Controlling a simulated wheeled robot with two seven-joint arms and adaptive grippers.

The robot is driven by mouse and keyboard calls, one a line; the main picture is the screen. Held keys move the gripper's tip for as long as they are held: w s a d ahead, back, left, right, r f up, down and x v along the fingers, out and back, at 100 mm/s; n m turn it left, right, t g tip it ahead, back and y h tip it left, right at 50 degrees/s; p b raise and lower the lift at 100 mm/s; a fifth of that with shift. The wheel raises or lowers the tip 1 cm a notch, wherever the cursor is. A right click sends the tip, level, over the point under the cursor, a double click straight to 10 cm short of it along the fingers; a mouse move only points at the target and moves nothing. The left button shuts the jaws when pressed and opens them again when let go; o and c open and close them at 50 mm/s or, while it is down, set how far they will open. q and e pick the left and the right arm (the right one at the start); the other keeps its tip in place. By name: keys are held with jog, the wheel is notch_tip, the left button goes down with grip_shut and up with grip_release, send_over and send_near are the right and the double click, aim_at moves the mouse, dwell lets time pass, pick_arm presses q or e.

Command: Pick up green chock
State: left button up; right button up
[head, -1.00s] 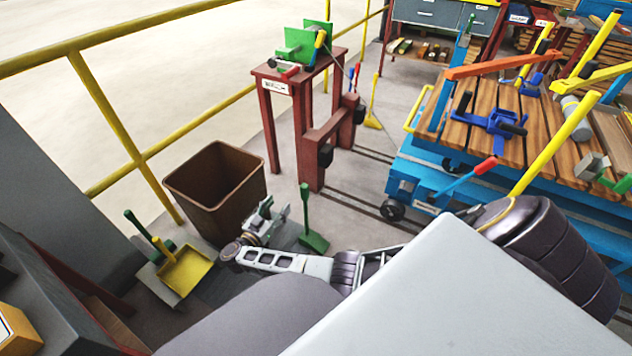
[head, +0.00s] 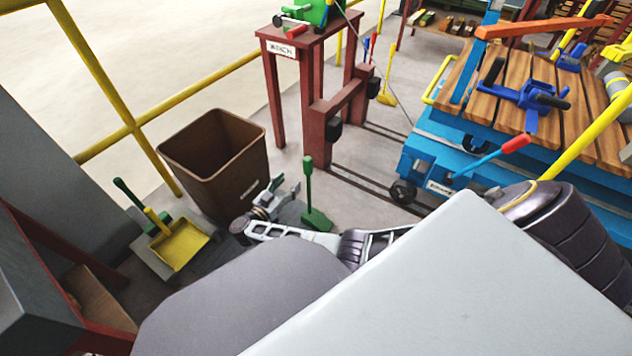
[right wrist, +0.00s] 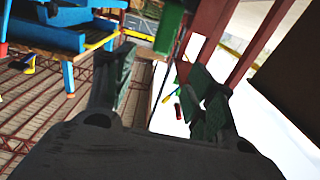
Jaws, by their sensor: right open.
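A green chock (head: 316,219) with an upright green handle stands on the floor right of the brown bin in the head view. My right gripper (head: 287,186) is open and empty, just left of the handle and apart from it. In the right wrist view a green piece, apparently the chock (right wrist: 170,28), shows at the top, beyond and between the open fingers of my right gripper (right wrist: 160,75). My left gripper is not in view.
The brown bin (head: 212,165) stands close behind my right gripper. A red bench (head: 310,45) and a blue cart (head: 430,150) with a wooden deck stand farther back and right. Yellow railing (head: 130,115) runs along the left. Some grey floor is clear right of the chock.

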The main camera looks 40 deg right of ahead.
aim_at(305, 163)
jog(key=shift+w+d, duration=0.1)
jog(key=shift+d, duration=0.05)
jog(key=b+x, duration=0.1)
jog(key=x, duration=0.5)
jog(key=shift+w+d+b, duration=0.1)
jog(key=shift+d+b, duration=0.15)
jog(key=shift+b, duration=0.15)
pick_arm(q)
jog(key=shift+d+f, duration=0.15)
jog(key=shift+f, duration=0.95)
pick_arm(e)
jog(key=shift+x, duration=0.9)
pick_arm(q)
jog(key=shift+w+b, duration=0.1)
jog(key=shift+b, duration=0.2)
pick_arm(e)
jog(key=shift+d, duration=0.1)
jog(key=shift+w+b+x, duration=0.2)
jog(key=shift+b+x, duration=0.65)
jog(key=shift+x, duration=0.5)
jog(key=shift+b+x, duration=0.5)
jog(key=shift+x, duration=0.55)
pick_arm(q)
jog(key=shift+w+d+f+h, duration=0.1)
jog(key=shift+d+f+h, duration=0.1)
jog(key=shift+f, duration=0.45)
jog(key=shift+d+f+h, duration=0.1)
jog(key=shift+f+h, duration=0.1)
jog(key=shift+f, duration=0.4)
